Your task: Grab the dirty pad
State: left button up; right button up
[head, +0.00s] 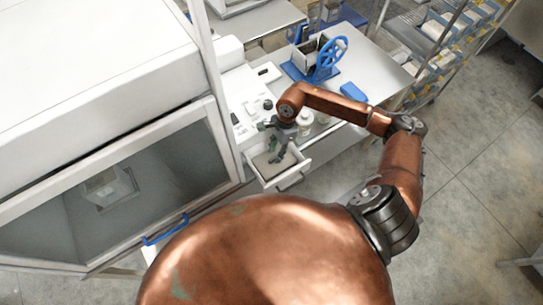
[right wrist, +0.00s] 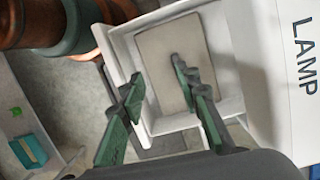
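The pad (right wrist: 160,60) is a flat grey-beige rectangle lying in an open white drawer (right wrist: 123,45). I cannot make out clear dirt on it. In the head view the drawer (head: 291,181) sticks out from the white machine, and the pad (head: 262,168) shows partly behind my gripper. My right gripper (right wrist: 156,76) is open, with green-lined fingers apart over the drawer. One finger is in front of the pad, the other near the drawer's wall. In the head view the right gripper (head: 279,152) points down into the drawer. My left gripper is not in view.
A white machine (head: 240,95) stands behind the drawer; a panel marked LAMP (right wrist: 300,80) is close beside my gripper. White bottles (head: 305,118) stand near my wrist. A blue-wheeled device (head: 328,58) is further back. A glass-fronted cabinet (head: 130,180) fills the left.

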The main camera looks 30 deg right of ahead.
aim_at(275, 158)
jog(key=shift+w+d+f+n+h, duration=0.5)
jog(key=shift+w+d+f+h, duration=0.1)
jog(key=shift+w+d+f, duration=0.3)
jog(key=shift+a+f+p, duration=0.3)
jog(key=shift+f+p, duration=0.1)
jog(key=shift+f, duration=0.35)
jog(key=f, duration=0.1)
jog(key=f+p, duration=0.1)
jog(key=f, duration=0.1)
jog(key=f+p, duration=0.1)
jog(key=shift+w+a+f, duration=0.15)
jog(key=shift+w+a, duration=0.1)
jog(key=shift+f+t, duration=0.2)
jog(key=shift+t, duration=0.1)
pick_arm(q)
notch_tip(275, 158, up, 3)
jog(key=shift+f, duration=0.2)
pick_arm(e)
jog(key=shift+c, duration=0.5)
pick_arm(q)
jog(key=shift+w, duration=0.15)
pick_arm(e)
grip_shut()
